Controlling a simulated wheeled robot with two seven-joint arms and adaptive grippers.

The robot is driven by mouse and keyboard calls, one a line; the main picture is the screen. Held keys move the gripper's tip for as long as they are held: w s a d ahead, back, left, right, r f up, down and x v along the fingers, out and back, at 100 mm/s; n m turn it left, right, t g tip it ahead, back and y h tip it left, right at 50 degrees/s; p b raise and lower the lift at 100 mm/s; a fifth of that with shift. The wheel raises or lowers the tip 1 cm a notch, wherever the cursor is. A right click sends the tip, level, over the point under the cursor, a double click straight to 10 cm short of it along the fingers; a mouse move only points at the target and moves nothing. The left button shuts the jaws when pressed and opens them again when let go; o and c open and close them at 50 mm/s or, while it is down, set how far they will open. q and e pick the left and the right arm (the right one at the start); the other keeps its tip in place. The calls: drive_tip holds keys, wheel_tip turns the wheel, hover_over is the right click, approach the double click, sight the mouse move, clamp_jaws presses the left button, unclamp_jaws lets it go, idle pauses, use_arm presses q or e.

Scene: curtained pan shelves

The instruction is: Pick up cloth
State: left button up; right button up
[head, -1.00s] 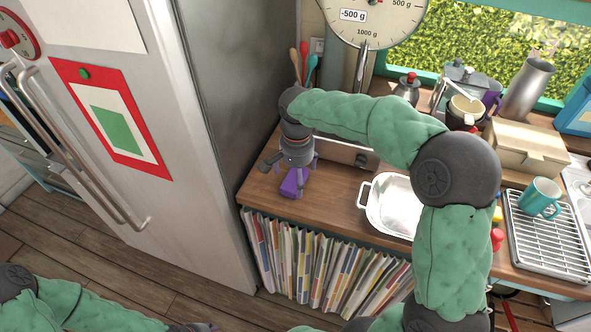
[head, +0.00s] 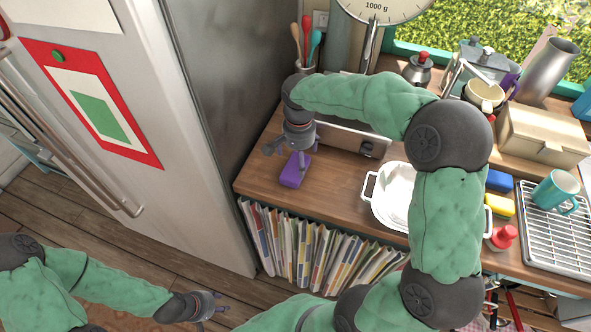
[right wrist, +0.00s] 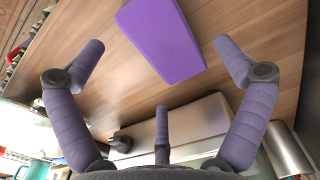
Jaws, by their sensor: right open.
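A purple cloth (head: 291,174), folded into a flat block, lies on the wooden counter near its left end. It fills the upper middle of the right wrist view (right wrist: 160,38). My right gripper (head: 293,154) points down just above and behind the cloth, its fingers spread. In the right wrist view the open fingers (right wrist: 158,72) stand on both sides of the cloth, with nothing between them; I cannot tell whether any finger touches it. My left gripper (head: 212,304) hangs low over the floor at the bottom of the head view, away from the counter; its fingers are too small to read.
A fridge (head: 150,110) stands left of the counter (head: 335,185). A white pan (head: 381,199) lies to the right, partly behind my right arm. A grey box-like thing (head: 350,138) is behind the cloth. A drying rack (head: 550,235) with a teal mug (head: 556,190) is far right.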

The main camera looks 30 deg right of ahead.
sight(295, 170)
drive_tip(key=f, duration=0.2)
drive_tip(key=f+b, duration=0.1)
drive_tip(key=f, duration=0.2)
drive_tip(key=shift+s+b, duration=0.2)
drive_tip(key=shift+b, duration=0.1)
drive_tip(key=c, duration=1)
